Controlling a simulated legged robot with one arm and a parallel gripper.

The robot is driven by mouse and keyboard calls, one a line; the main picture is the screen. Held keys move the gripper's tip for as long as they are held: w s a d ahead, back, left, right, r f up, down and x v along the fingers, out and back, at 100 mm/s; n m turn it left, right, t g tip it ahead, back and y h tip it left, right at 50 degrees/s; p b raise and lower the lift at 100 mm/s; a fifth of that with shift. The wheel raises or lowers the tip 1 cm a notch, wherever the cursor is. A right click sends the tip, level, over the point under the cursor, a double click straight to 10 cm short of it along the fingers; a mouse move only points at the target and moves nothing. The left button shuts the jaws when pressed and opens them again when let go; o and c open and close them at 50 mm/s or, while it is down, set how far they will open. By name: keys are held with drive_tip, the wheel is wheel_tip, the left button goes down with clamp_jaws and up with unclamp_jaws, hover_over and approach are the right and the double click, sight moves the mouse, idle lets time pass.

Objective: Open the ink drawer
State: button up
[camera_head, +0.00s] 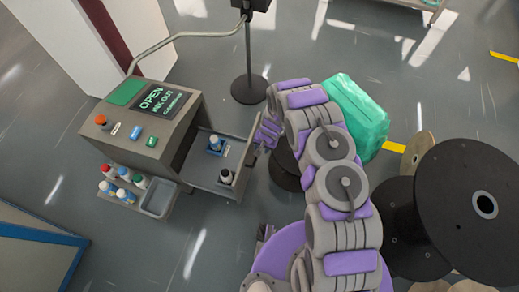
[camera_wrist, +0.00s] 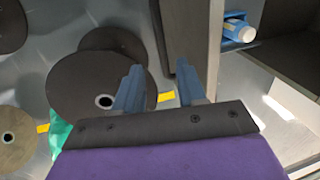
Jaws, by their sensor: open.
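The ink drawer (camera_head: 207,177) stands pulled out from the right side of the grey machine (camera_head: 150,125), its inside showing. A blue-and-white bottle (camera_head: 215,143) and a dark bottle with a white top (camera_head: 226,177) are in it. My gripper (camera_head: 268,133) is at the drawer's outer end, partly hidden by my arm. In the wrist view the gripper (camera_wrist: 159,75) is open, its two blue-grey fingers apart. A dark upright strip (camera_wrist: 160,35) and the drawer's front panel (camera_wrist: 195,35) show just beyond the fingertips. I cannot tell whether the fingers touch them. A bottle (camera_wrist: 240,31) shows inside the drawer.
Large black spools (camera_head: 455,200) stand at the right, close to my arm. A green bundle (camera_head: 358,115) lies behind the arm. A side tray with several small bottles (camera_head: 123,195) hangs on the machine's front. A black stand (camera_head: 248,88) is behind. Floor in front of the drawer is clear.

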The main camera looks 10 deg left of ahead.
wheel_tip(320, 180, up, 11)
drive_tip(key=d+p, duration=0.1)
drive_tip(key=d, duration=0.1)
drive_tip(key=shift+p, duration=0.4)
drive_tip(key=s+d+r, duration=0.3)
drive_tip(key=d+r, duration=0.1)
drive_tip(key=r, duration=0.6)
drive_tip(key=s+d+r+n, duration=0.1)
drive_tip(key=s+d+r, duration=0.15)
drive_tip(key=r, duration=0.85)
drive_tip(key=s+d+r, duration=0.2)
drive_tip(key=d+r, duration=0.2)
drive_tip(key=r, duration=0.6)
drive_tip(key=s+d+r, duration=0.4)
drive_tip(key=s, duration=0.4)
drive_tip(key=s+d+r+g+h, duration=0.1)
drive_tip(key=s+d+r, duration=0.3)
drive_tip(key=s, duration=0.5)
drive_tip(key=s+d+r+g+h, duration=0.1)
drive_tip(key=s+d+r, duration=0.3)
drive_tip(key=s, duration=0.5)
drive_tip(key=shift+s+d+r, duration=0.15)
drive_tip(key=shift+d+r, duration=0.1)
drive_tip(key=shift+r, duration=0.6)
